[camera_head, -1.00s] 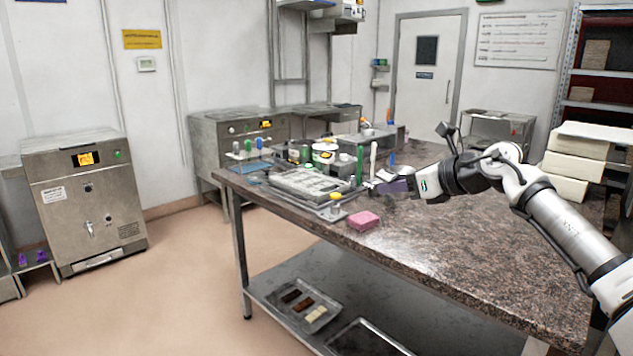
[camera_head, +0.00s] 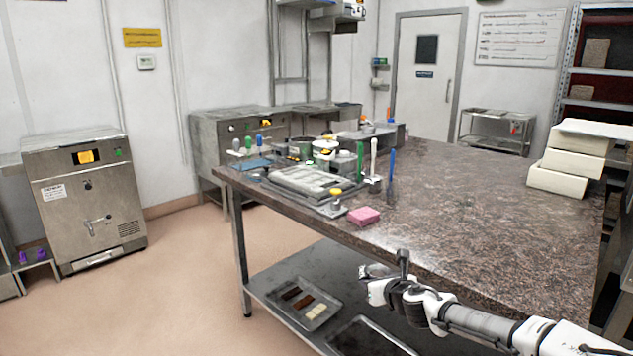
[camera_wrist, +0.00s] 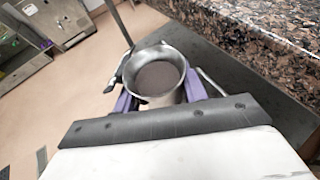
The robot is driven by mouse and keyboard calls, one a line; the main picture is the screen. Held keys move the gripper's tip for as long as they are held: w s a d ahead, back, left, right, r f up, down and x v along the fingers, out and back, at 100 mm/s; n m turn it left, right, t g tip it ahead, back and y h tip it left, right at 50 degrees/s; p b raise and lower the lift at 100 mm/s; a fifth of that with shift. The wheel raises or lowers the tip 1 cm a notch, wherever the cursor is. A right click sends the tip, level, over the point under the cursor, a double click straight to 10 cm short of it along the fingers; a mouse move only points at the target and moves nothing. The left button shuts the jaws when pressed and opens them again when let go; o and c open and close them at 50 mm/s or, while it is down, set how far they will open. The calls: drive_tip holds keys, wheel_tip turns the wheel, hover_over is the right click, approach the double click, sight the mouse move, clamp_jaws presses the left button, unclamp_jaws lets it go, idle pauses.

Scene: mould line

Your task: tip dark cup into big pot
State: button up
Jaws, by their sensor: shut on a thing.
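My gripper (camera_head: 374,272) is in front of the table's near edge, low and near the lower shelf in the head view. In the wrist view its purple fingers (camera_wrist: 161,90) are shut on a metal cup (camera_wrist: 158,78) with a dark brown fill. The cup's mouth faces the wrist camera, and the fill looks level inside it. Several small vessels, one of them a white pot (camera_head: 325,150), stand at the table's far left. I cannot tell which of them is the big pot.
A pink sponge (camera_head: 364,215) lies by the front edge, beside a grey mould (camera_head: 305,182) and upright tools. The lower shelf holds a tray (camera_head: 303,303) of bars. White blocks (camera_head: 575,160) are stacked at right.

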drive_tip(key=s+a+f+m+h, duration=0.1)
drive_tip(key=s+a+f, duration=0.2)
drive_tip(key=a+f, duration=0.4)
drive_tip(key=s+a+f+m+h, duration=0.2)
drive_tip(key=s+a+f, duration=0.2)
drive_tip(key=a+f, duration=0.4)
drive_tip(key=shift+s+f+b, duration=0.25)
drive_tip(key=shift+f+b, duration=0.15)
drive_tip(key=shift+f, duration=2.9)
drive_tip(key=shift+t, duration=0.3)
